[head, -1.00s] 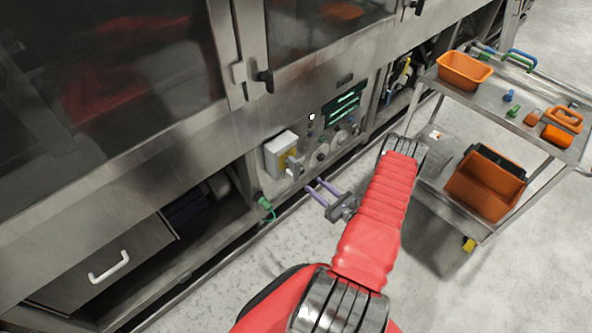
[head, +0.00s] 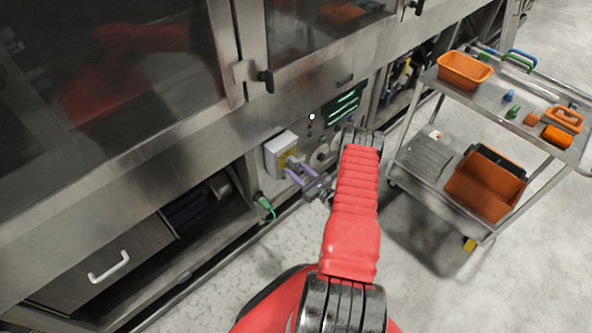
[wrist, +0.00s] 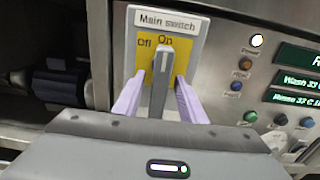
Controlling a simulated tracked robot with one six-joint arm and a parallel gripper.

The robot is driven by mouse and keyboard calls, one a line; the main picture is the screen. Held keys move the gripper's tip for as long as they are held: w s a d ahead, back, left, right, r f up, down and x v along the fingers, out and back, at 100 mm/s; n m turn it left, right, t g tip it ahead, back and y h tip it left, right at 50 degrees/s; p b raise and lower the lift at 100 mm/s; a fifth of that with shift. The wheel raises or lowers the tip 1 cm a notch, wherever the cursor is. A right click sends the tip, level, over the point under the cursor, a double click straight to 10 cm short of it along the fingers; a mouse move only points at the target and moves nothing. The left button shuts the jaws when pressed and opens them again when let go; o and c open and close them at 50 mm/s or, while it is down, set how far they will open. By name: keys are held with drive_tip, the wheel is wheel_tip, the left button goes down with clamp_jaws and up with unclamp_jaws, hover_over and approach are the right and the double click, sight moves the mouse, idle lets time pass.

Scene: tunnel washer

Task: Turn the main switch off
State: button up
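The main switch (wrist: 160,82) is a grey lever on a yellow plate (wrist: 181,50) marked "Off" at left and "On" at right, under a "Main switch" label. In the wrist view the lever stands nearly upright, its top leaning slightly right, by "On". Its grey-white box (head: 281,149) shows in the head view on the washer front. My gripper (wrist: 155,98) is open, its two lilac fingers one on each side of the lever. A gap shows at the left finger; the right finger is close to the lever, and I cannot tell whether it touches. In the head view my gripper (head: 298,170) is at the box and partly hides the lever.
A panel with green displays (head: 342,108) and buttons lies right of the switch. A green connector with a cable (head: 264,203) hangs below left. A steel cart (head: 428,160) with orange bins stands right of my arm. The floor between is clear.

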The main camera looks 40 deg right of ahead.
drive_tip(key=shift+c, duration=0.2)
clamp_jaws()
idle(0.3)
